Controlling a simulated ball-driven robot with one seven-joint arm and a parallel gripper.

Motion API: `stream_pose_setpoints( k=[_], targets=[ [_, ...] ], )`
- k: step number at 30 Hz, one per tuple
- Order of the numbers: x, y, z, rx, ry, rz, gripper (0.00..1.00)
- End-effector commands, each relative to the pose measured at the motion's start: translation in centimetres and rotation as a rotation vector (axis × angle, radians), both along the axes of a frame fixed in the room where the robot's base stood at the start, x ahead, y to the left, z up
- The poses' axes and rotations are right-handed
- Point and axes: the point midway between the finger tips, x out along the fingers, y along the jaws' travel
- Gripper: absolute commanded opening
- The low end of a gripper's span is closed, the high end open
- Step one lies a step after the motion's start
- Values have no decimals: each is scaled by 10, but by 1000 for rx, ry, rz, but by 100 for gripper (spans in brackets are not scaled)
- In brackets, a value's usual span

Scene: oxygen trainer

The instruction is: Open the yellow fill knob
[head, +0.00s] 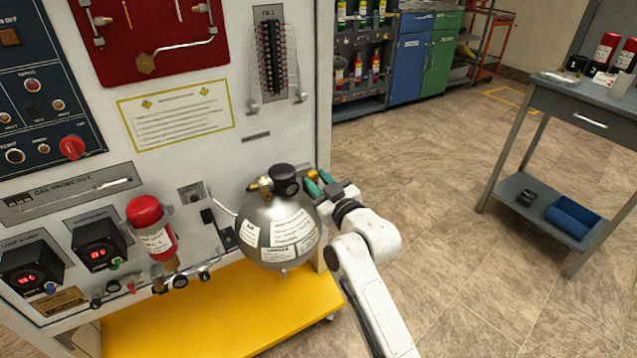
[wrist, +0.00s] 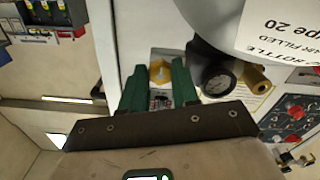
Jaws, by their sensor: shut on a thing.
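The yellow fill knob (head: 313,175) shows in the head view at the upper right of the silver bottle (head: 278,238), partly covered by my fingers. In the wrist view the yellow knob (wrist: 160,70) lies between the tips of my two green fingers. My gripper (head: 319,182) comes in from the right, beside the bottle's neck, and is shut on the knob. The fingers also show in the wrist view (wrist: 158,76), with a gap between them. The knob's far side is hidden, and I cannot tell how far it is turned.
A black gauge (wrist: 217,80) and a brass fitting (wrist: 253,78) sit close right of my fingers in the wrist view. A red cylinder (head: 150,222) hangs on the panel, above a yellow shelf (head: 220,325). A grey workbench (head: 590,105) stands right; the floor between is clear.

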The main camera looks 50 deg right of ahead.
Motion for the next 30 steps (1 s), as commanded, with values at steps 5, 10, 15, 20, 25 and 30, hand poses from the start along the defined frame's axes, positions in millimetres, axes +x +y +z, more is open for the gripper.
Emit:
stream_pose_setpoints(
  k=[5,10,15,20,25,30],
  targets=[
    [0,1,-4,2,8,1,37],
    [0,0,-2,1,4,1,54],
    [0,0,-1,2,2,0,55],
    [-4,1,-1,2,3,0,55],
    [-23,7,-1,1,3,0,55],
    [-55,16,-1,1,5,1,55]
  ],
)
